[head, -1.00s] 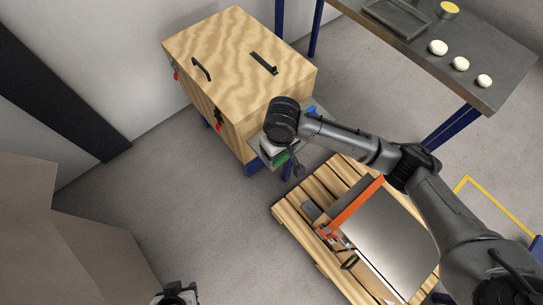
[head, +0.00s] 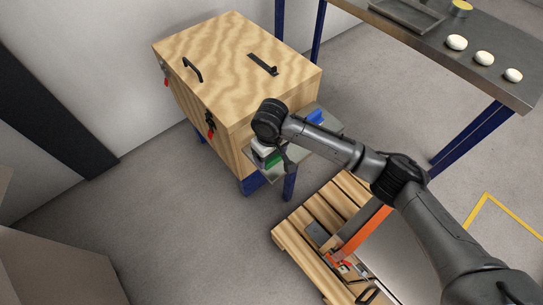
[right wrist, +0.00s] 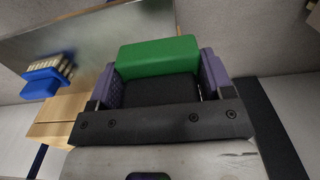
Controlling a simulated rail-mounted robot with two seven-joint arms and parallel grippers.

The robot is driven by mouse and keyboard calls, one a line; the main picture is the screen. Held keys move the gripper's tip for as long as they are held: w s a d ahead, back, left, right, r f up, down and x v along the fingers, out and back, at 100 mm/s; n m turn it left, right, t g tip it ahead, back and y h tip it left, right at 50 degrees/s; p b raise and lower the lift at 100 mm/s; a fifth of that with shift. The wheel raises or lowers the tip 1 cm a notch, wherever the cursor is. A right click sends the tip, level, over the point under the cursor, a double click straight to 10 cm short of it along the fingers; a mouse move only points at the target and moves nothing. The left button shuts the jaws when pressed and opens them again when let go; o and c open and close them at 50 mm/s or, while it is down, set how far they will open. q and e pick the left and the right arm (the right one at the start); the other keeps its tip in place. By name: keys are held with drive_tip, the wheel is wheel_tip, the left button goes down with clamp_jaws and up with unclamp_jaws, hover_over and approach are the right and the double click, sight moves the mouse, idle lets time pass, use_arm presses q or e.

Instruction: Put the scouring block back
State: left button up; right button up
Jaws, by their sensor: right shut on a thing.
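The scouring block is a green block (right wrist: 160,57) held between the purple fingers of my right gripper (right wrist: 158,80), which is shut on it. In the head view the block's green side (head: 273,159) shows just below my right wrist, over the front part of a small metal shelf (head: 272,174) beside the wooden box. My right gripper (head: 270,157) is mostly hidden by the wrist there. I cannot tell whether the block touches the shelf. My left gripper is not in view.
A blue brush (head: 315,117) lies at the shelf's far end; it also shows in the right wrist view (right wrist: 42,82). The wooden box (head: 230,65) rises directly behind the shelf. A pallet (head: 290,240) with an orange-edged metal item stands below right. A steel table (head: 500,75) holds dough balls.

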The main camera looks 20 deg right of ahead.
drive_tip(key=w+f, duration=0.1)
drive_tip(key=w+d+f+b, duration=0.1)
drive_tip(key=w+f+b, duration=0.1)
drive_tip(key=w, duration=0.1)
drive_tip(key=shift+d, duration=0.35)
drive_tip(key=shift+w+d+f+b, duration=0.2)
drive_tip(key=shift+w+d+b, duration=0.15)
drive_tip(key=shift+w, duration=0.25)
wheel_tip(320, 180, down, 4)
drive_tip(key=b, duration=0.3)
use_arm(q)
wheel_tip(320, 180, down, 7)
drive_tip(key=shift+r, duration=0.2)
use_arm(e)
drive_tip(key=o, duration=0.8)
drive_tip(key=shift+f, duration=0.15)
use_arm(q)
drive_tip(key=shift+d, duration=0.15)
use_arm(e)
drive_tip(key=shift+o, duration=0.4)
